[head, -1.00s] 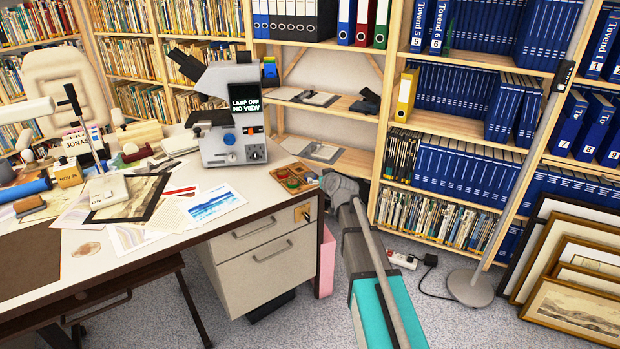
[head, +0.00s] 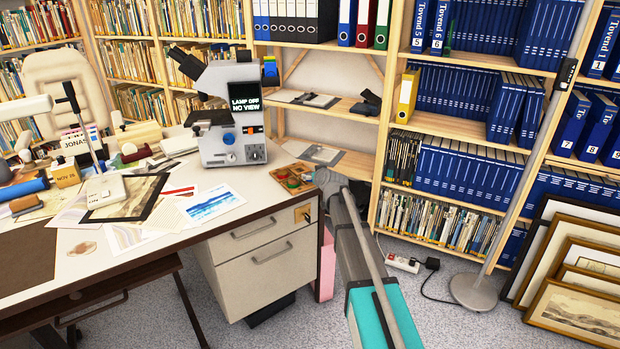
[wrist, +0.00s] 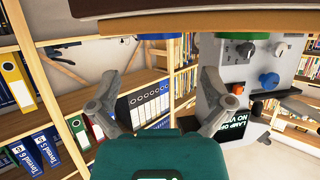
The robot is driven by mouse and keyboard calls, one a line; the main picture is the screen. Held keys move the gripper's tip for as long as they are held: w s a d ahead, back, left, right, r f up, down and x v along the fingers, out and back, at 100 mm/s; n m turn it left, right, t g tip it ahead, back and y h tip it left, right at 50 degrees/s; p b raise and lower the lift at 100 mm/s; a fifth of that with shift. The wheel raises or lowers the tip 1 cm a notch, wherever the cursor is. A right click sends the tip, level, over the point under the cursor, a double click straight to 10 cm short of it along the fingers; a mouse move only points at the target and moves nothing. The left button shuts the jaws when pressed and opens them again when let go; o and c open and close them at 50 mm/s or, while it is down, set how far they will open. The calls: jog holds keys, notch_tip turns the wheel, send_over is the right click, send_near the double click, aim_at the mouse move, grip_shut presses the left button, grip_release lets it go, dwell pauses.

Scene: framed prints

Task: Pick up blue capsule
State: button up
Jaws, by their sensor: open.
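A small wooden tray (head: 276,172) with red and green items lies on the desk's right corner in the head view. My gripper (head: 326,181) is just right of this tray, at the end of my arm, small and partly hidden. In the wrist view my gripper (wrist: 158,85) shows its two grey fingers spread wide, with nothing between them. A wooden edge crosses the top of that view, above the fingers.
The microscope (head: 231,118) stands on the desk (head: 150,262) behind the tray, and also shows upside down in the wrist view (wrist: 240,75). Papers and prints cover the desk's left part. Bookshelves (head: 440,121) rise behind. Framed prints (head: 575,290) and a lamp base (head: 474,291) stand right.

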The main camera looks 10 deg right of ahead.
jog(key=shift+w+f, duration=0.1)
jog(key=shift+b+x, duration=1.2)
jog(key=shift+x, duration=1.3)
jog(key=shift+f, duration=0.1)
jog(key=c, duration=1.2)
